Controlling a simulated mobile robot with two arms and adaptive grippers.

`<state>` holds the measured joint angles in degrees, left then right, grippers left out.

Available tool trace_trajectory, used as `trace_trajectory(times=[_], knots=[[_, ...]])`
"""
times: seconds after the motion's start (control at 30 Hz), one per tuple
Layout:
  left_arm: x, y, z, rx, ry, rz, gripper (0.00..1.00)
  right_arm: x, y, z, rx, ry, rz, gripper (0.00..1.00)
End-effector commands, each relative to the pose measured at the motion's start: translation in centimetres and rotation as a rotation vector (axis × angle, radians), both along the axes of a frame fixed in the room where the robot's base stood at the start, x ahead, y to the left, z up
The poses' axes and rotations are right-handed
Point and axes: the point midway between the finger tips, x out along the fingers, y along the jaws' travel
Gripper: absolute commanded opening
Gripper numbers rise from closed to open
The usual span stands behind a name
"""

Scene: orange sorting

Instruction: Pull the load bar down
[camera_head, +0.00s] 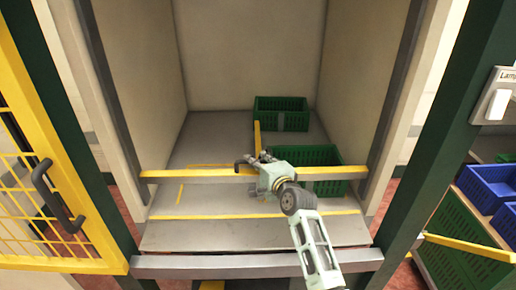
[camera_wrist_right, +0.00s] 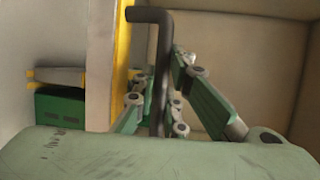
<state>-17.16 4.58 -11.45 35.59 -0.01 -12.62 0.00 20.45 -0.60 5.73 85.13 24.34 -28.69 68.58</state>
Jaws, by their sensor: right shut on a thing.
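The load bar (camera_head: 205,175) is yellow and lies level across the front of the lift opening in the head view. A dark handle (camera_head: 240,164) stands on it near the middle. In the right wrist view the bar (camera_wrist_right: 123,60) runs upright at the left and the bent dark handle (camera_wrist_right: 163,55) is between my fingers. My right gripper (camera_head: 261,160) is at the bar, shut on the handle. The gripper hides part of the bar and handle. My left gripper is not in view.
Two green crates, one at the back (camera_head: 268,118) and one nearer (camera_head: 325,156), stand on the lift's grey floor (camera_head: 205,135). A yellow mesh gate (camera_head: 112,265) stands open at the left. Blue crates (camera_head: 487,188) and a lamp switch (camera_head: 494,104) are at the right.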

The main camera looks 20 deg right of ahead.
Motion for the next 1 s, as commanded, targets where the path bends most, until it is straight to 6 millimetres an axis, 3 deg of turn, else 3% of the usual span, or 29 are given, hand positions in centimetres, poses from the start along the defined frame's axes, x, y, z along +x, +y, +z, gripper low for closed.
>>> trace_trajectory(times=[0.03, 0.3, 0.9, 0.93, 1.0], knots=[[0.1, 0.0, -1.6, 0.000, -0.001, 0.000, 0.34, -0.1, 0.1, -2.6, -0.007, 0.007, 0.003, 0.00], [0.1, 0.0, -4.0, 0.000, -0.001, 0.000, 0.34, 0.0, 0.0, -7.0, -0.008, 0.003, 0.003, 0.00], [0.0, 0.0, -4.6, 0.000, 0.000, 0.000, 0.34, -0.1, 0.1, -8.5, -0.008, 0.009, 0.004, 0.00], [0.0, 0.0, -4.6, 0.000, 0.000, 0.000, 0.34, -0.1, 0.1, -8.6, -0.009, 0.010, 0.004, 0.14], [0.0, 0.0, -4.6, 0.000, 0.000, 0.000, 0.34, -0.1, 0.1, -8.6, -0.008, 0.010, 0.004, 0.20]])
